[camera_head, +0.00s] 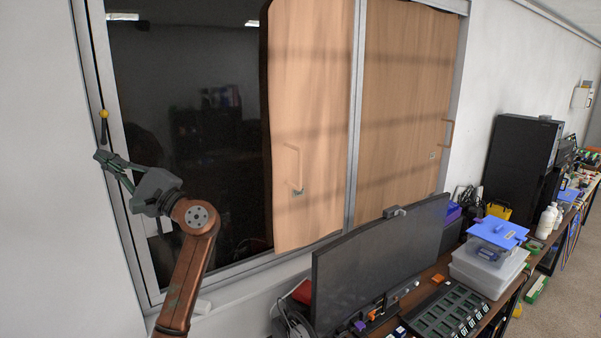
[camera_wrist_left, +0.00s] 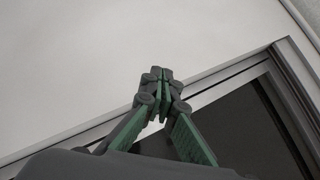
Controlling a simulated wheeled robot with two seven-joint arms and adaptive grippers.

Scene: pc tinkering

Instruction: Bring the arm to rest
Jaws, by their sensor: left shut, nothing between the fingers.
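My left gripper (camera_head: 101,157) is raised at the left of the head view, in front of the window frame and close to the white wall. Its copper-coloured arm comes up from the bottom edge. In the left wrist view its green and grey fingers (camera_wrist_left: 161,76) meet at the tips, shut with nothing between them. Behind them that view shows white wall and a corner of the window frame (camera_wrist_left: 285,58). My right gripper is not in view.
A black monitor (camera_head: 375,262) stands on the desk at centre right. Clear plastic boxes with a blue lid (camera_head: 497,232) and a dark tray (camera_head: 447,313) are near it. A dark cabinet (camera_head: 517,165) stands farther back. A yellow-topped handle (camera_head: 104,114) is on the window frame above the gripper.

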